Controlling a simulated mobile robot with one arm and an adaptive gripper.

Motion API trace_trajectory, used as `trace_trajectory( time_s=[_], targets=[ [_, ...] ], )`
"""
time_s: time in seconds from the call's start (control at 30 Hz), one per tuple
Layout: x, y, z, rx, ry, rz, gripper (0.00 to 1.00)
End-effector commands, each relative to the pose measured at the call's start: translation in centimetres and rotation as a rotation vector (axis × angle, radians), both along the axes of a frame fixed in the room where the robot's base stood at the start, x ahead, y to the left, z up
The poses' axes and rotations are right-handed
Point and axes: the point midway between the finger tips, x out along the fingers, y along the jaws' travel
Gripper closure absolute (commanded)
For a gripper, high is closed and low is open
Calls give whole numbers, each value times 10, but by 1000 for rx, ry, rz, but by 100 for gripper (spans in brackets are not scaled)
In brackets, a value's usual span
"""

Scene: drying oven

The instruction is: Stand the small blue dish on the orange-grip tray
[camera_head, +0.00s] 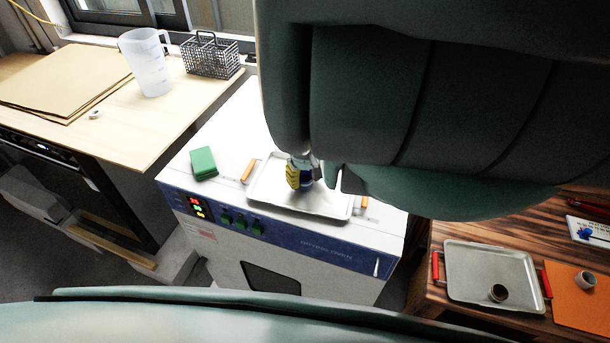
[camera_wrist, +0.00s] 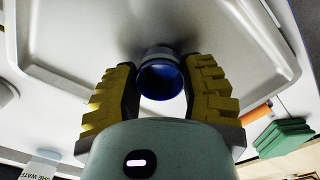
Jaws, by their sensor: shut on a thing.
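The orange-grip tray (camera_head: 318,207) lies on top of the white and blue oven, with one orange grip (camera_head: 249,172) on its left and another (camera_head: 364,203) on its right. My gripper (camera_head: 300,176) is over the tray, its yellow fingers shut on the small blue dish (camera_head: 306,184). In the wrist view the blue dish (camera_wrist: 161,77) sits between the two fingertips of my gripper (camera_wrist: 161,85), with the tray (camera_wrist: 105,30) behind it. I cannot tell whether the dish touches the tray. My arm hides the tray's back right part.
A green block (camera_head: 204,163) lies on the oven (camera_head: 230,130), left of the tray. A red-grip tray (camera_head: 480,258) with a small dark dish (camera_head: 498,292) is on the wooden table at right, beside an orange mat (camera_head: 583,310). A jug (camera_head: 147,62) and wire basket (camera_head: 208,56) stand at back left.

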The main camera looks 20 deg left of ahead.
Motion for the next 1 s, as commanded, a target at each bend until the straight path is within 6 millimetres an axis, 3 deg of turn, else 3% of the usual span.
trace_trajectory(
  time_s=[0.47, 0.5, 0.7, 1.0],
  targets=[
    [0, 0, -6, -2, 1, 1, 90],
    [0, -1, -5, -2, 1, 1, 50],
    [0, 0, -4, -1, 0, 1, 30],
    [0, 0, -2, -1, 0, 1, 28]
  ],
)
